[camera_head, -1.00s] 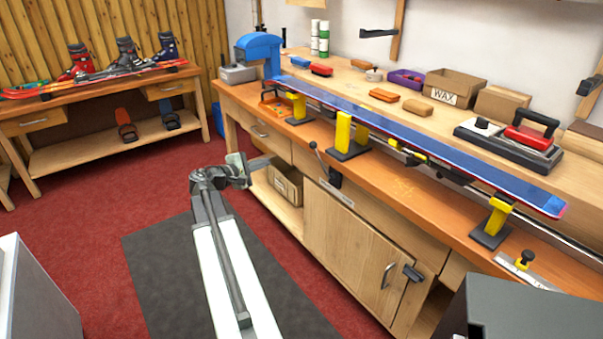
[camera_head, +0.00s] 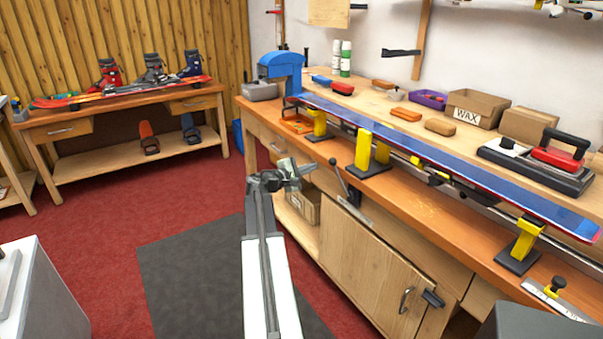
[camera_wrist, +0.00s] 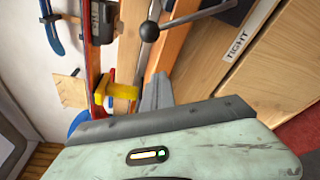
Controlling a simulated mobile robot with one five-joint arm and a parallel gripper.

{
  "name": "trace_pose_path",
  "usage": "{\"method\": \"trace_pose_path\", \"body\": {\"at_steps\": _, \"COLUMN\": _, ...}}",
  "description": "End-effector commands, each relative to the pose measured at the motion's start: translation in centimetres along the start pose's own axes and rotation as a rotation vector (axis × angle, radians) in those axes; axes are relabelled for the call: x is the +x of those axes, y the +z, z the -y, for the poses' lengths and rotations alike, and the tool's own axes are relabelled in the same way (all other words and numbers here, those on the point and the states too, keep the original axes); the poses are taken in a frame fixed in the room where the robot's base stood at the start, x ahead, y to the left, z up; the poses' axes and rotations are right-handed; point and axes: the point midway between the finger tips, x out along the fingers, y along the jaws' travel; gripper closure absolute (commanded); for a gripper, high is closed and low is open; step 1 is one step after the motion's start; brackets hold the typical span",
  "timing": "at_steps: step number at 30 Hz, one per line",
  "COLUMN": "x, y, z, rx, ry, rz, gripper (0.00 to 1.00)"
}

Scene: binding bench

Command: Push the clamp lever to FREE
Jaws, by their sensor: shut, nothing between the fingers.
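The clamp lever (camera_head: 340,176) is a thin metal rod with a black ball knob on the front edge of the bench. It leans up and to the left from its dark mount. In the wrist view its ball knob (camera_wrist: 149,31) shows near the top, just beyond the grey finger. A label (camera_wrist: 237,42) reading TIGHT is on the bench front beside it; I see no FREE mark. My gripper (camera_head: 304,168) is shut and empty, left of the lever in the head view, with a small gap. It also shows in the wrist view (camera_wrist: 158,85).
A long blue ski (camera_head: 450,165) lies along yellow supports (camera_head: 364,150) on the bench (camera_head: 420,225), behind the lever. A cabinet door (camera_head: 365,260) is below. A waxing iron (camera_head: 560,150) stands at the right. Red floor (camera_head: 190,215) is open to the left.

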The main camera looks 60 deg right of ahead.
Motion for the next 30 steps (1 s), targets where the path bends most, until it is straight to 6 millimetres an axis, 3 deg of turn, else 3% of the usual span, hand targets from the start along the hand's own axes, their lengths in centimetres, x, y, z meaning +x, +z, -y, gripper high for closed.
{"method": "trace_pose_path", "body": {"at_steps": 1, "x": 1.1, "y": -0.1, "z": 0.0, "rx": 0.000, "ry": -0.001, "rz": 0.002, "gripper": 1.00}}
{"method": "trace_pose_path", "body": {"at_steps": 3, "x": 0.9, "y": 1.9, "z": -0.3, "rx": 0.000, "ry": 0.000, "rz": 0.001, "gripper": 1.00}}
{"method": "trace_pose_path", "body": {"at_steps": 7, "x": 1.2, "y": 3.3, "z": -0.2, "rx": 0.000, "ry": 0.000, "rz": 0.000, "gripper": 1.00}}
{"method": "trace_pose_path", "body": {"at_steps": 19, "x": 1.5, "y": 3.8, "z": 0.0, "rx": -0.001, "ry": 0.001, "rz": -0.001, "gripper": 1.00}}
{"method": "trace_pose_path", "body": {"at_steps": 20, "x": 2.6, "y": 3.3, "z": -0.5, "rx": -0.001, "ry": 0.001, "rz": -0.001, "gripper": 1.00}}
{"method": "trace_pose_path", "body": {"at_steps": 24, "x": 1.7, "y": 4.0, "z": -0.1, "rx": 0.007, "ry": 0.002, "rz": 0.000, "gripper": 1.00}}
{"method": "trace_pose_path", "body": {"at_steps": 30, "x": 2.6, "y": 6.3, "z": 0.5, "rx": 0.066, "ry": 0.005, "rz": 0.024, "gripper": 1.00}}
